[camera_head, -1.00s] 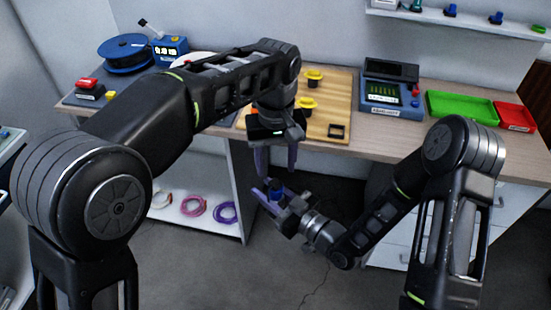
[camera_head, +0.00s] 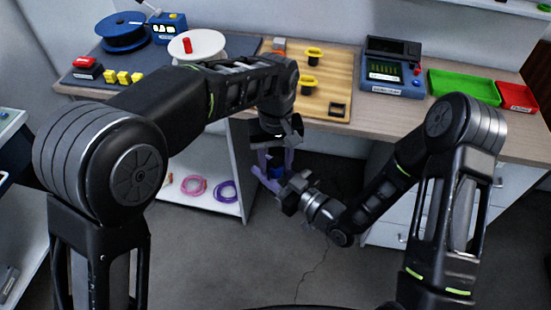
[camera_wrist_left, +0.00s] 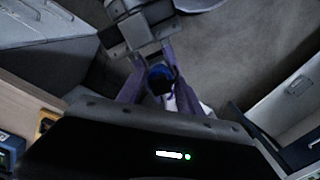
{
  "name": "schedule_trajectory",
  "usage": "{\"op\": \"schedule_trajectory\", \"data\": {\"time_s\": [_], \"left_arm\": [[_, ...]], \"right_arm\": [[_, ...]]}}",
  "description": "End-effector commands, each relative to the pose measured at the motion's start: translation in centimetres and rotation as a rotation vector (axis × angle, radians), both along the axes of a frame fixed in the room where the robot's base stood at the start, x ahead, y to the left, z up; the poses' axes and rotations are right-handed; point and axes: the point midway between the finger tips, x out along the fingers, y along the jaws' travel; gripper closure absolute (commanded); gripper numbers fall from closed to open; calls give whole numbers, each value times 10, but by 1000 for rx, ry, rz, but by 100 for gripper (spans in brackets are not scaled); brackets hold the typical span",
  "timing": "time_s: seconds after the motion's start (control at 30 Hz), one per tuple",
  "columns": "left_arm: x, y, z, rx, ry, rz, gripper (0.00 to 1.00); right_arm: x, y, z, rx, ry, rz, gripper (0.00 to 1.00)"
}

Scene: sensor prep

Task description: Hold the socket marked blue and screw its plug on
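A small blue and dark piece (camera_head: 277,172), which looks like the socket, is held in the air in front of the workbench. It also shows in the left wrist view (camera_wrist_left: 159,76). My right gripper (camera_head: 271,182) is shut on it from below right, with purple fingers. My left gripper (camera_head: 276,160) points down just above, its purple fingers apart on either side of the blue piece. I cannot tell whether they touch it. No marking is readable, and no separate plug can be made out at the grippers.
The workbench behind has a wooden board (camera_head: 325,97) with two yellow pieces (camera_head: 311,82), a blue meter (camera_head: 393,78), a green tray (camera_head: 463,87) and a red tray (camera_head: 516,97). A blue spool (camera_head: 122,33) stands at left. Cable coils (camera_head: 225,191) lie on the shelf below.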

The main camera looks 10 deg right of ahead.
Motion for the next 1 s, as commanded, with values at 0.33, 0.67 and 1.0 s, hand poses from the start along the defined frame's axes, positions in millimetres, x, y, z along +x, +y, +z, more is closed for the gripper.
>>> {"op": "schedule_trajectory", "data": {"time_s": [0.33,0.67,1.0], "left_arm": [[0,0,0,0,0,0,87],[0,0,0,0,0,0,100],[0,0,0,-3,2,-342,100]], "right_arm": [[0,0,0,1,-1,0,100],[0,0,0,1,-1,0,100],[0,0,0,1,-1,0,100]]}}
